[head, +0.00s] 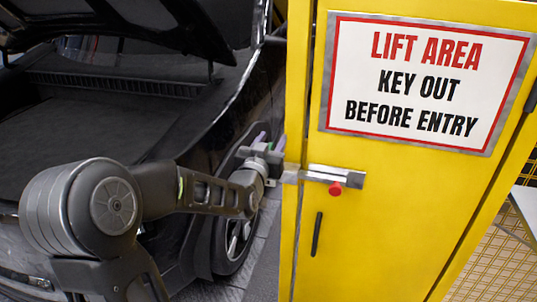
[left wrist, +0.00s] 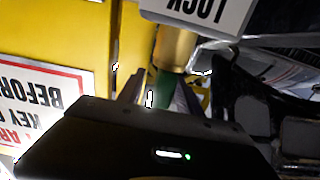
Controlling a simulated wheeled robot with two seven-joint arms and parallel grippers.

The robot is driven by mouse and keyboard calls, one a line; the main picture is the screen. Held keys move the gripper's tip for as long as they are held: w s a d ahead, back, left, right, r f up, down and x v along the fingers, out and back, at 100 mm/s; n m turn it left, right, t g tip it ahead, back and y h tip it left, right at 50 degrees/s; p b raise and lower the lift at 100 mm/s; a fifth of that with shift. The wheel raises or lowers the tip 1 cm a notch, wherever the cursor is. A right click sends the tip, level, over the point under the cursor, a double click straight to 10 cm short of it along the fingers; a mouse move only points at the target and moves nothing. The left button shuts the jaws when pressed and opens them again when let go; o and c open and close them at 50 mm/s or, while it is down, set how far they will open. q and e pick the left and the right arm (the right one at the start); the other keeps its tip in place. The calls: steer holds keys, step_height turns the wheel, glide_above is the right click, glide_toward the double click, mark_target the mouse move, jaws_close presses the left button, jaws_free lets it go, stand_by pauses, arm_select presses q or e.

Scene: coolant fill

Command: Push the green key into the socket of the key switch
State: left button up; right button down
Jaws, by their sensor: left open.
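In the left wrist view a narrow green piece (left wrist: 164,88), which looks like the green key, shows between the fingers of my left gripper (left wrist: 160,90). Its upper end meets a brass-coloured cylinder (left wrist: 175,46). I cannot tell whether the key is inside the cylinder or only in front of it. The fingers are open, one on each side of the green piece; contact is not clear. In the head view my left gripper (head: 272,148) is at the left edge of the yellow cabinet (head: 400,240). My right gripper is not in view.
A metal latch with a red knob (head: 335,188) and a black handle (head: 316,234) are on the yellow front, below a "LIFT AREA" sign (head: 425,82). A white "LOCK" plate (left wrist: 198,14) hangs above the cylinder. A dark car (head: 90,120) with a raised hood stands at left.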

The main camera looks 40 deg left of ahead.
arm_select(q)
steer(key=shift+c, duration=0.3)
jaws_close()
stand_by(0.3)
